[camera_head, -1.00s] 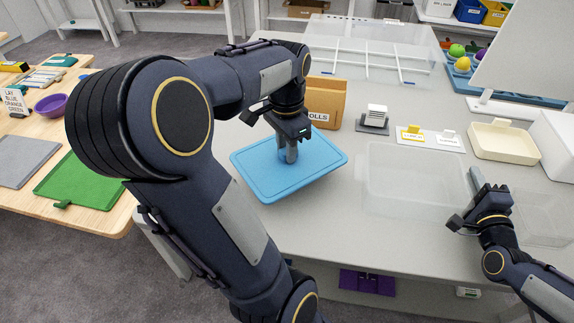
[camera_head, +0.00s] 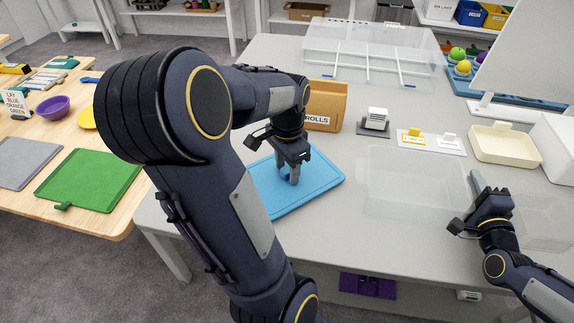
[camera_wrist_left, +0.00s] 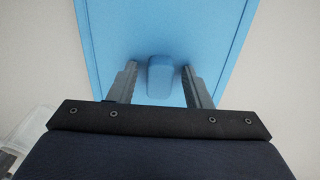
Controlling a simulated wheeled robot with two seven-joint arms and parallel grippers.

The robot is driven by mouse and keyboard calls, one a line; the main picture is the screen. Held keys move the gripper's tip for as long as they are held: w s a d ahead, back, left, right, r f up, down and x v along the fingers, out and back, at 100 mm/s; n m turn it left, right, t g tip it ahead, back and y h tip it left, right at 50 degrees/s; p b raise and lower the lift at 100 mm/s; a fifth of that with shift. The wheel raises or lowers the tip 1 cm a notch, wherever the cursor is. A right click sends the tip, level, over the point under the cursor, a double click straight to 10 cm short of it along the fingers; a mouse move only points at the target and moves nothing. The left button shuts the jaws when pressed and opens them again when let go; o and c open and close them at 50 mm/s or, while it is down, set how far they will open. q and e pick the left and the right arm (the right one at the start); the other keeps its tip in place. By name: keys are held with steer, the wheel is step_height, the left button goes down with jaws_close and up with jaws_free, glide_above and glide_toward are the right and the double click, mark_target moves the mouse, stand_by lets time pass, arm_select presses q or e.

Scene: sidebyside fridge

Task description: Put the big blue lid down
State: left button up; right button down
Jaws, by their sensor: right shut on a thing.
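The big blue lid (camera_head: 322,179) lies flat on the grey table, left of a clear bin. Part of it is hidden behind my left arm. My left gripper (camera_head: 291,178) is over the lid, pointing down. In the left wrist view the lid (camera_wrist_left: 110,25) has a raised blue knob (camera_wrist_left: 160,76) in its middle. The fingers of my left gripper (camera_wrist_left: 159,85) stand on both sides of the knob, with a gap on each side. My right gripper (camera_head: 475,183) is shut at the right wall of the clear bin (camera_head: 410,180).
A brown box marked ROLLS (camera_head: 325,105) stands just behind the lid. A cream tray (camera_head: 505,145) and small label cards (camera_head: 432,140) are at the right. A side table at the left holds a green board (camera_head: 90,180). Bare table lies in front of the clear bin.

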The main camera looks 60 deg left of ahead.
mark_target(287, 169)
steer(key=shift+s+f, duration=0.1)
steer(key=shift+f, duration=0.35)
arm_select(q)
step_height(287, 169, up, 12)
steer(key=d+f+t+h, duration=0.2)
steer(key=d+f, duration=0.2)
steer(key=d, duration=0.9)
steer(key=d+f+t+h, duration=0.1)
steer(key=d+f+t, duration=0.2)
steer(key=d, duration=1)
steer(key=shift+w+f+n+t+h, duration=0.2)
steer(key=shift+f+n+t+h, duration=0.15)
steer(key=shift+f, duration=0.25)
arm_select(e)
steer(key=c, duration=1.4)
jaws_free()
steer(key=shift+r, duration=0.2)
steer(key=shift+r, duration=0.1)
